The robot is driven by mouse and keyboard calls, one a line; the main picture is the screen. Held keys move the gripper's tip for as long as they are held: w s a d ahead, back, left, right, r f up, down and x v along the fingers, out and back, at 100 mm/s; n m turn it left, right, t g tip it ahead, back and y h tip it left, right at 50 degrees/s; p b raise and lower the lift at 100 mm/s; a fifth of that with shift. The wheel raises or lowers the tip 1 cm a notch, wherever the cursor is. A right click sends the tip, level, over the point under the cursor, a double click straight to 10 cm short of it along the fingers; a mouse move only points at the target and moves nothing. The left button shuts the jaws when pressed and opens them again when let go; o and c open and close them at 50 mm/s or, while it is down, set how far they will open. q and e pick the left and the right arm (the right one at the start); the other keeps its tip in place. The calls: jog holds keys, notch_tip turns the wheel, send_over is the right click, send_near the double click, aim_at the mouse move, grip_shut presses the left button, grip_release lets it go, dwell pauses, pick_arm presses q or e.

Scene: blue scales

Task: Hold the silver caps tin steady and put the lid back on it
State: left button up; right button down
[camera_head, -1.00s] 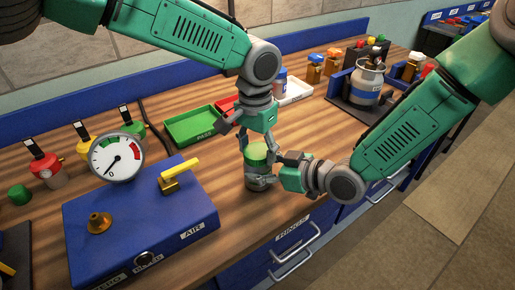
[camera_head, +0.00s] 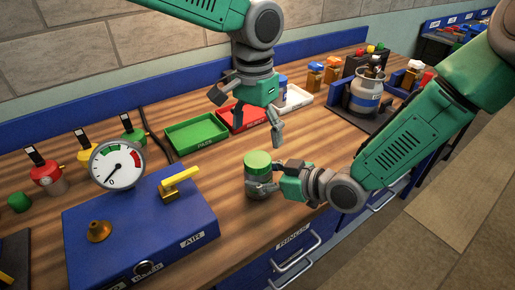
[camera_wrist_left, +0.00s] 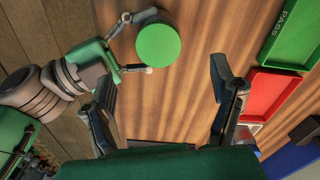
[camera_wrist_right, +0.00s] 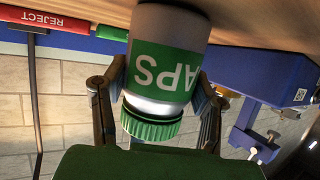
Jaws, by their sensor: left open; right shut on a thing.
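The silver caps tin (camera_head: 258,192) stands upright near the bench's front edge. Its green lid (camera_head: 257,162) sits on top and looks level. My right gripper (camera_head: 264,180) is shut around the tin's body from the right. In the right wrist view the tin (camera_wrist_right: 160,65) appears inverted, its green label reading "APS", with the ribbed lid (camera_wrist_right: 150,128) over its mouth. My left gripper (camera_head: 246,118) is open and empty, above and behind the tin.
A blue box with a gauge (camera_head: 117,165) and yellow lever (camera_head: 180,184) is on the left. A gas canister (camera_head: 367,93) stands at the back right. Bare wood lies around the tin.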

pick_arm(q)
jog(key=shift+r, duration=2.1)
jog(key=shift+w, duration=0.1)
pick_arm(e)
jog(key=c, duration=0.5)
grip_release()
jog(key=shift+c, duration=0.2)
jog(key=v, duration=1.2)
jog(key=shift+w, duration=0.1)
